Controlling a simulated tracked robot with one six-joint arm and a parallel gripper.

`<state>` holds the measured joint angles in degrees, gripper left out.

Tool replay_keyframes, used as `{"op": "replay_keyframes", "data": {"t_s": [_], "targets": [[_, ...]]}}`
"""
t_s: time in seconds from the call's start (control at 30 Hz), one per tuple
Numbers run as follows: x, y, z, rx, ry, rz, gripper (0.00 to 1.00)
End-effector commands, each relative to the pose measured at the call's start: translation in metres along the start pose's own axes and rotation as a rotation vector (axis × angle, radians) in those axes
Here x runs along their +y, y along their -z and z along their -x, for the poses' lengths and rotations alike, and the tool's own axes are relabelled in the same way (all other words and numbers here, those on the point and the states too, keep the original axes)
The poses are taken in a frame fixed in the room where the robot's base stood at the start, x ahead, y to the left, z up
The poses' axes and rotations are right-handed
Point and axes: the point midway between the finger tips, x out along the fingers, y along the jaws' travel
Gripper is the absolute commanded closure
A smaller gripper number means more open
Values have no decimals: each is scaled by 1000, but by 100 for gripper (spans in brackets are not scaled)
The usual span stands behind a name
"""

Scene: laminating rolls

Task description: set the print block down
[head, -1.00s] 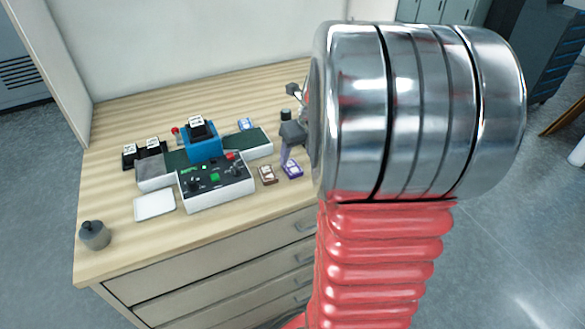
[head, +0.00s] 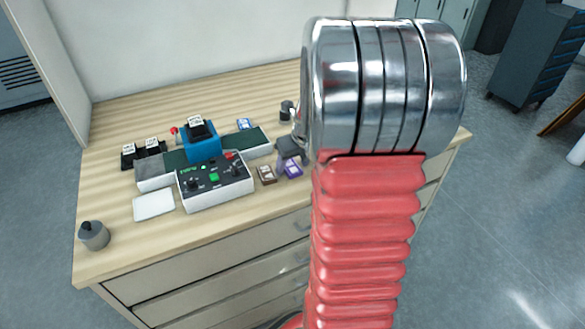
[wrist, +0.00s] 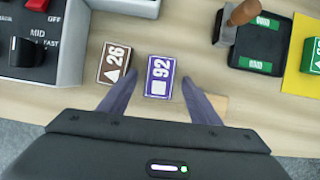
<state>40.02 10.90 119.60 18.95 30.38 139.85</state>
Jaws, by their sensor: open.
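A purple block marked 92 (wrist: 159,77) lies flat on the wooden top, and it also shows in the head view (head: 292,168). A brown block marked 26 (wrist: 114,62) lies flat just left of it, also in the head view (head: 265,174). Which one is the print block I cannot tell. My gripper (wrist: 159,80) is open, one finger on each side of the purple block, with the left finger between the two blocks. Whether the fingers touch the purple block I cannot tell. In the head view my gripper (head: 290,155) is partly hidden by my arm.
A control box (head: 214,182) stands left of the blocks, before a machine with a blue housing (head: 203,148). A white tray (head: 154,205) and grey weight (head: 94,235) lie farther left. In the wrist view, a wooden-handled tool (wrist: 240,12) and yellow mat (wrist: 297,82) are at right.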

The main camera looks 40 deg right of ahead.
Motion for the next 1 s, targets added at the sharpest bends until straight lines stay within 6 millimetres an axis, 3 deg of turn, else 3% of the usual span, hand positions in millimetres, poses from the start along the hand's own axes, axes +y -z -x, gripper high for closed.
{"op": "replay_keyframes", "data": {"t_s": [0.6,1.0], "targets": [[0,0,-3,-1,0,1,43],[0,0,-3,0,0,0,71]]}}
